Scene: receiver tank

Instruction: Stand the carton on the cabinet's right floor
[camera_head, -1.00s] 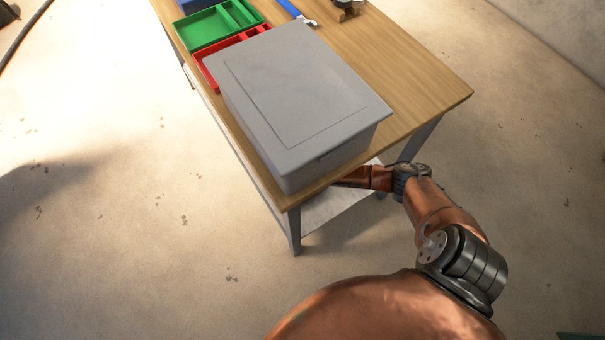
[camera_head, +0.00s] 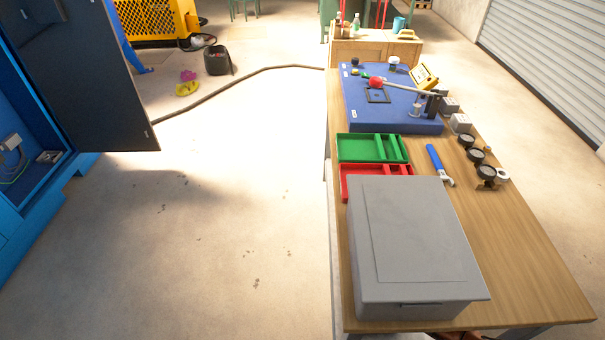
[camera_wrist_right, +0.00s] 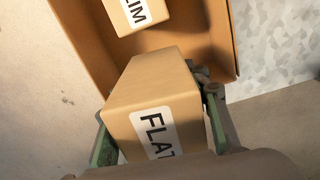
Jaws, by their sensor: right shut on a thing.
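In the right wrist view a tan carton (camera_wrist_right: 152,82) with a white label starting "FLAT" is between the fingers of my right gripper (camera_wrist_right: 158,118). The gripper is shut on it. The carton is at an open cardboard box (camera_wrist_right: 222,35), partly over its inside; whether it touches the box is unclear. A second carton (camera_wrist_right: 120,14), labelled "LIM" where visible, lies in that box. In the head view the blue cabinet (camera_head: 52,212) is at the left edge, its dark door (camera_head: 92,75) open; its right floor is not clearly visible. My left gripper is not in view.
A wooden workbench (camera_head: 520,270) on the right carries a grey lidded bin (camera_head: 415,235), green (camera_head: 350,150) and red trays, a blue mat and gauges. A hose (camera_head: 265,70) crosses the floor. Open floor (camera_head: 240,210) lies between cabinet and bench.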

